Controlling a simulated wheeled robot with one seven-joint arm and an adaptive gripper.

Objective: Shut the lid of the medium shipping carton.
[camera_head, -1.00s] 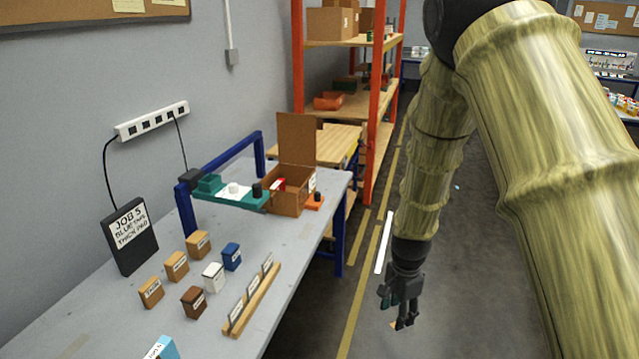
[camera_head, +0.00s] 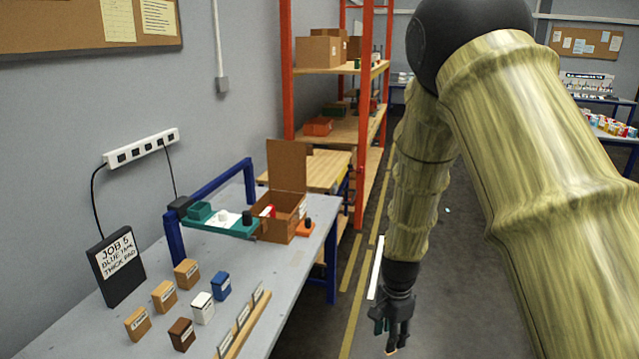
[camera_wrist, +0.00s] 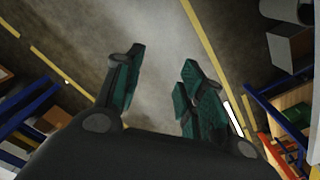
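The medium shipping carton (camera_head: 282,226) is a brown box at the far end of the grey table, beside the teal plotter part. Its lid (camera_head: 287,165) stands upright, open, at the back edge. Something red and white shows inside the carton. My gripper (camera_head: 392,345) hangs over the floor, to the right of the table and well apart from the carton. In the wrist view my gripper (camera_wrist: 155,95) has its fingers spread, with bare floor between them. It is open and empty. The carton cannot be made out in the wrist view.
The grey table (camera_head: 265,270) holds several small boxes, a label rack (camera_head: 242,325) and a black job sign (camera_head: 116,266). An orange shelf (camera_head: 365,120) rises behind. The floor (camera_head: 440,290) right of the table is clear.

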